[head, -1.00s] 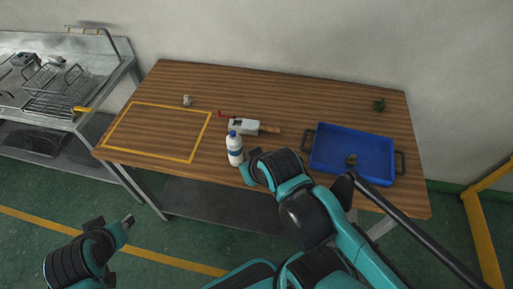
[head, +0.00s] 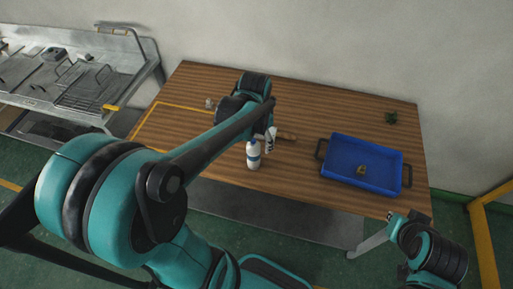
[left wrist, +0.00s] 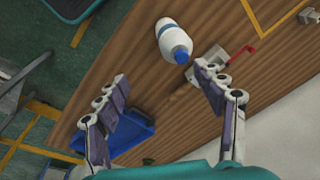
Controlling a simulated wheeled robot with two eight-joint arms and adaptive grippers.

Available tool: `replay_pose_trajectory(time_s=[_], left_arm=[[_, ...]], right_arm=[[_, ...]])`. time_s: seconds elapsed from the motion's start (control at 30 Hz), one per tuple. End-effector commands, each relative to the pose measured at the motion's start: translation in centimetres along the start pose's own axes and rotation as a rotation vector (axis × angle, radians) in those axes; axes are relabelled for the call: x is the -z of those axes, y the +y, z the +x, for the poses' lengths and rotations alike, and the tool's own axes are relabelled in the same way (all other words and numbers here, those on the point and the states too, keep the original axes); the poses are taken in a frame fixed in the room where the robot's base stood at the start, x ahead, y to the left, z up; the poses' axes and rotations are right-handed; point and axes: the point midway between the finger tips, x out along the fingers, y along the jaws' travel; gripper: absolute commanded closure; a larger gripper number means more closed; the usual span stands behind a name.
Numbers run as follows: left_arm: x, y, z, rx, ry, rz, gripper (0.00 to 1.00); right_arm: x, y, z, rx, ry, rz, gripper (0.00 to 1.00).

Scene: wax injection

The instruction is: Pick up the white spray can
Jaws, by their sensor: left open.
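The white spray can (head: 254,156), a white bottle shape with a blue cap and blue band, stands upright near the table's front edge. It also shows in the left wrist view (left wrist: 171,36), above the gap between my fingers. My left gripper (head: 270,140) is beside the can's top in the head view, partly hidden by my arm. In the left wrist view my left gripper (left wrist: 162,96) is open with nothing between its fingers; the can appears beyond the fingertips. My right gripper (head: 394,217) is off the table's front right corner; its fingers are too small to read.
A blue tray (head: 333,176) with a small yellowish part (head: 361,170) is on the table's right. A white tool with a red lever (left wrist: 241,53) lies near the can. The middle back is clear.

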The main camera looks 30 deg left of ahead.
Motion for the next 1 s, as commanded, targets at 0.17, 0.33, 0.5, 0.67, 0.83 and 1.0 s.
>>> replay_pose_trajectory(time_s=[0.17,0.33,0.5,0.67,0.83,1.0], left_arm=[[0.7,-2.5,1.2,-0.059,-0.090,0.084,0.31],[0.7,-3.3,2.5,-0.086,-0.122,0.120,0.31],[0.4,-3.2,4.6,-0.089,-0.125,0.124,0.31],[-0.1,-3.1,6.6,-0.088,-0.124,0.123,0.31],[-0.6,-3.0,9.2,-0.087,-0.124,0.123,0.31],[-0.7,-2.9,10.1,-0.087,-0.124,0.123,0.31]], right_arm=[[1.3,0.0,-1.8,0.000,0.000,0.000,1.00],[1.5,0.0,-2.0,0.000,0.000,0.000,1.00],[1.1,0.0,-1.6,0.000,0.000,0.000,1.00],[0.8,0.0,-1.1,0.000,0.000,0.000,1.00],[0.4,0.0,-0.5,0.000,0.000,0.000,1.00],[0.3,0.0,-0.4,0.000,0.000,0.000,1.00]])
